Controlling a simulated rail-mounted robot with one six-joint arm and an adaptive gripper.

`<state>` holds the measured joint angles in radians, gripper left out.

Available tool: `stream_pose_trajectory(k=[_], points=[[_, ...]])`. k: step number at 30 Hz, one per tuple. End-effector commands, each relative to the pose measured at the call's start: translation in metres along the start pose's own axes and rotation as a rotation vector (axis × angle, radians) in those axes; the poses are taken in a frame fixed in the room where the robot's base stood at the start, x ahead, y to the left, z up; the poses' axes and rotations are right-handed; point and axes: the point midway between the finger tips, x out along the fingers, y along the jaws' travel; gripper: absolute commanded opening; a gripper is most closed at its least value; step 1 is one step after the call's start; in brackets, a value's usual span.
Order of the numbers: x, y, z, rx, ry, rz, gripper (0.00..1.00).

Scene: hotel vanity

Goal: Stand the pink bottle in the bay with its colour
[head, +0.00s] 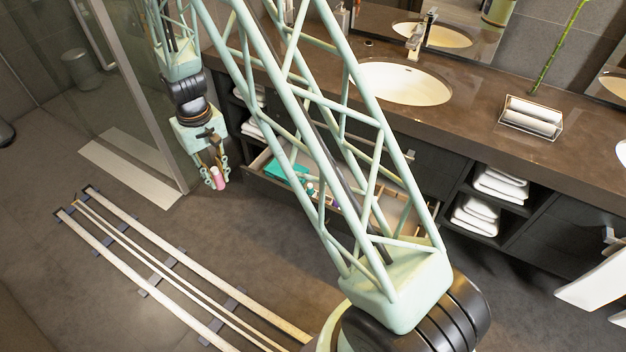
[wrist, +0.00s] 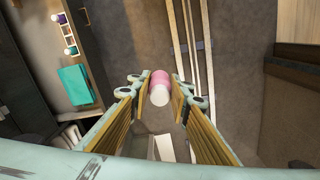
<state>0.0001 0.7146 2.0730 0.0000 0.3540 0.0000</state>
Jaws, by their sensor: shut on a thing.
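My gripper (head: 216,178) hangs pointing down over the floor, left of the open drawer (head: 262,161). It is shut on the pink bottle (head: 220,183), which looks roughly upright. In the wrist view my gripper (wrist: 161,84) has its fingertips on either side of the pink bottle (wrist: 161,77), white end toward the camera. The drawer holds a row of small bays (wrist: 67,34) with a purple item (wrist: 62,18) and a blue item (wrist: 69,51). Bay colours are too small to tell. My arm hides part of the drawer in the head view.
A teal folded item (wrist: 76,85) lies in the drawer beside the bays; it also shows in the head view (head: 283,170). The brown counter (head: 465,85) with sinks overhangs the drawer. A glass shower wall (head: 135,90) stands left of my gripper. Floor rails (head: 150,262) run below.

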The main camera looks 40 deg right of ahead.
Motion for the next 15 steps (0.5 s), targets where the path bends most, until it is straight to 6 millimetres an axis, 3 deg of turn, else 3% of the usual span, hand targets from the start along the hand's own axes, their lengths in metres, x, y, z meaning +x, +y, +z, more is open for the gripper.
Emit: stream_pose_trajectory(k=[15], points=[[0.0067,0.0081,-0.0030,-0.010,-0.001,0.000,0.08]])
